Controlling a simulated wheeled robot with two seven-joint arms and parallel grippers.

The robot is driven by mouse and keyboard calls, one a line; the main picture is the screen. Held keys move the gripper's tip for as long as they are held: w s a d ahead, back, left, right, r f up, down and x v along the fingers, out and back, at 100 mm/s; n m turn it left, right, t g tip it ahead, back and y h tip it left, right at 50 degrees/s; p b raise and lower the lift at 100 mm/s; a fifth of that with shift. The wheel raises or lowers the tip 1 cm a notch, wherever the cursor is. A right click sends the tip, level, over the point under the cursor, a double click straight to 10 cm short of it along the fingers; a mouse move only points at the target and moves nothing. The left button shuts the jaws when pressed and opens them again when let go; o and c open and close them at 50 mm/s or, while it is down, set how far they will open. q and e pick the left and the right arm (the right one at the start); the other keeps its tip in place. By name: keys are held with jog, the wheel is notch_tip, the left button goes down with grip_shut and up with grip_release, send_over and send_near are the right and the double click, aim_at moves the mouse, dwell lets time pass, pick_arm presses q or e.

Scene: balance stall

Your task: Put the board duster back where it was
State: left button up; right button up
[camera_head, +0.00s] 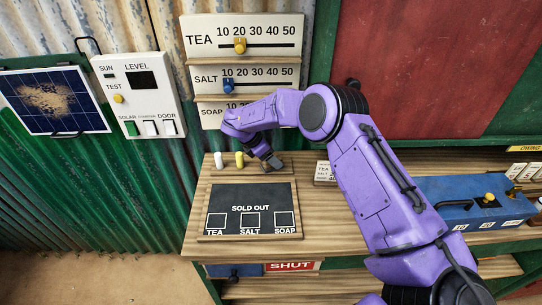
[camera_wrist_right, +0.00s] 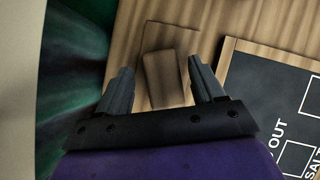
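The board duster, a brown block (camera_wrist_right: 163,78), lies on the wooden counter between the two fingers of my right gripper (camera_wrist_right: 162,84) in the right wrist view. The fingers are spread, with a gap showing on each side of the block. In the head view my right gripper (camera_head: 267,158) is low over the counter, just behind the sold-out board (camera_head: 250,195), and mostly covers the duster. A white chalk (camera_head: 218,159) and a yellow chalk (camera_head: 239,160) stand to the left of the gripper. My left gripper is not in view.
Slider panels for tea (camera_head: 243,36) and salt (camera_head: 246,79) are on the wall behind. A price card (camera_head: 324,172) is right of the gripper, partly hidden by my arm. A blue box (camera_head: 465,203) is at the right. A level panel (camera_head: 139,95) hangs at the left.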

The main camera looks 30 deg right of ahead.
jog(key=shift+r, duration=0.15)
jog(key=shift+w+a+r, duration=0.1)
jog(key=shift+a+r, duration=0.05)
jog(key=shift+r, duration=0.05)
jog(key=s+b+v, duration=0.1)
jog(key=b+v, duration=0.2)
jog(key=v, duration=0.8)
jog(key=shift+w+r+b, duration=0.25)
jog(key=shift+w+b, duration=0.1)
jog(key=shift+w, duration=0.15)
